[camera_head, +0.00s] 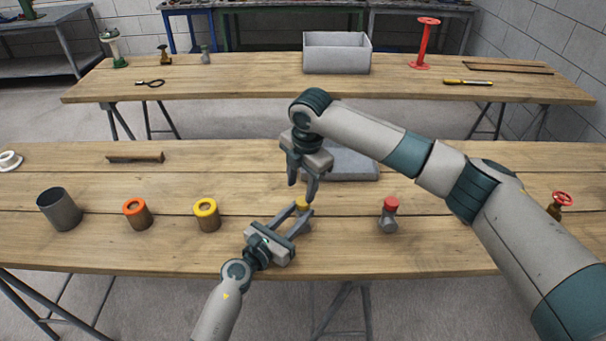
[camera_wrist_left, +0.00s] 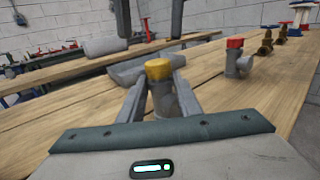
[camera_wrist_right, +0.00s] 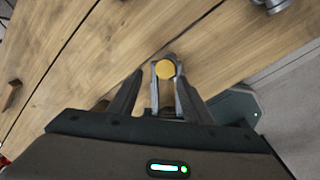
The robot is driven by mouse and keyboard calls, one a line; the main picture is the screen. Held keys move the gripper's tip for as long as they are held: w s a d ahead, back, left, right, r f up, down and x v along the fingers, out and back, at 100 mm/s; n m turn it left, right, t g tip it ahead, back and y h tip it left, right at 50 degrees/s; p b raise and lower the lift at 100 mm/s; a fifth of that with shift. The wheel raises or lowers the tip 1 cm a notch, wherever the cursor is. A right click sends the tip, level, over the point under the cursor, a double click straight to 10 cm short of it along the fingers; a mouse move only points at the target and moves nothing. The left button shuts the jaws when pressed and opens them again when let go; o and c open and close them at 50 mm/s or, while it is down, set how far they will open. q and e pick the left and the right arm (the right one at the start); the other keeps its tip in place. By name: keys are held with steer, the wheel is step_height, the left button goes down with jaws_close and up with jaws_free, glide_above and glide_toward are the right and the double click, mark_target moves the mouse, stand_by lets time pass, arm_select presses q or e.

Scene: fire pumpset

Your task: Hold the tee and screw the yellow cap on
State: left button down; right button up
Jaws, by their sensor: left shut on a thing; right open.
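My left gripper (camera_head: 302,211) is shut on a grey tee (camera_wrist_left: 164,102) near the front of the near table. The tee is upright between its fingers. A yellow cap (camera_wrist_left: 159,69) sits on top of the tee. The cap also shows in the head view (camera_head: 302,202) and from above in the right wrist view (camera_wrist_right: 165,69). Whether it is screwed down cannot be told. My right gripper (camera_head: 301,188) is open and empty, pointing down just above the cap. Most of the tee is hidden by the left fingers in the head view.
A second tee with a red cap (camera_head: 390,205) stands to the right. A grey tray (camera_head: 352,168) lies behind the grippers. A red-wheeled valve (camera_head: 559,202) is far right.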

mark_target(303, 201)
steer(key=n, duration=0.4)
steer(key=shift+w+r+n, duration=0.1)
steer(key=shift+r+n, duration=0.2)
steer(key=n, duration=0.4)
steer(key=shift+r+g+h, duration=0.3)
steer(key=shift+g, duration=0.1)
steer(key=n, duration=0.4)
steer(key=shift+w+d+r+n, duration=0.1)
steer(key=shift+w+r+n, duration=0.05)
steer(key=shift+r+n, duration=0.2)
steer(key=n, duration=0.2)
steer(key=r+n, duration=0.1)
steer(key=n, duration=0.2)
steer(key=shift+w+d+g, duration=0.1)
steer(key=shift+g, duration=0.3)
steer(key=shift+f, duration=0.1)
steer(key=shift+f, duration=4)
